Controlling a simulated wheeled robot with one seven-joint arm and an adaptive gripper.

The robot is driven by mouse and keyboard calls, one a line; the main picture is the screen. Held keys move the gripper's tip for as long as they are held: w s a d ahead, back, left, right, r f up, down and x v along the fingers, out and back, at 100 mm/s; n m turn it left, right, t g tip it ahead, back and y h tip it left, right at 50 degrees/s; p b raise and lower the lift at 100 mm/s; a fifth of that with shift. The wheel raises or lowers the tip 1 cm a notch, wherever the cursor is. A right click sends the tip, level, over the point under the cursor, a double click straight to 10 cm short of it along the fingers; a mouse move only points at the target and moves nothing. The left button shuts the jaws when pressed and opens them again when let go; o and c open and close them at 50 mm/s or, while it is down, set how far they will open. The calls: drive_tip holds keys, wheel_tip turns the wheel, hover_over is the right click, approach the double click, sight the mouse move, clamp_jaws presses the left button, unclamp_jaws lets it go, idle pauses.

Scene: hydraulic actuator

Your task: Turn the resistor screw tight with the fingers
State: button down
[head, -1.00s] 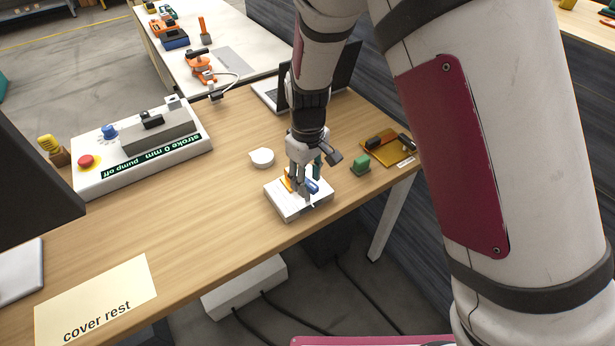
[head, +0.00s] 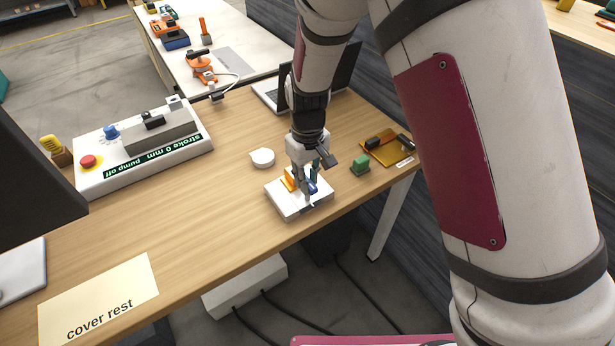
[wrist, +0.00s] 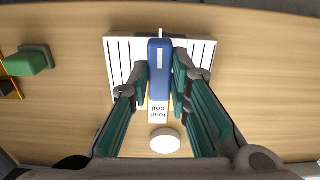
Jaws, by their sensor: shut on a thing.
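A white ribbed block (head: 290,208) sits near the front edge of the wooden table; it also shows in the wrist view (wrist: 117,58). An oblong blue part (head: 312,188) with a white stripe is over it. In the wrist view this blue part (wrist: 159,85) lies between my two teal fingers. My gripper (wrist: 161,78) points down and is shut on the blue part. An orange-edged piece labelled "load coil" (wrist: 158,112) shows beside and under it. The orange piece also shows in the head view (head: 289,180). No separate screw head or thread is visible.
A round white piece (head: 262,157) lies left of the block. A green block (head: 360,164) and an orange tray (head: 374,155) are to the right. A white control box (head: 120,172) reads "stroke 0 mm pump off". A "cover rest" sheet (head: 100,290) lies front left. The table between is clear.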

drive_tip(key=c, duration=1.5)
unclamp_jaws()
drive_tip(key=shift+r, duration=0.1)
drive_tip(key=shift+r, duration=5.9)
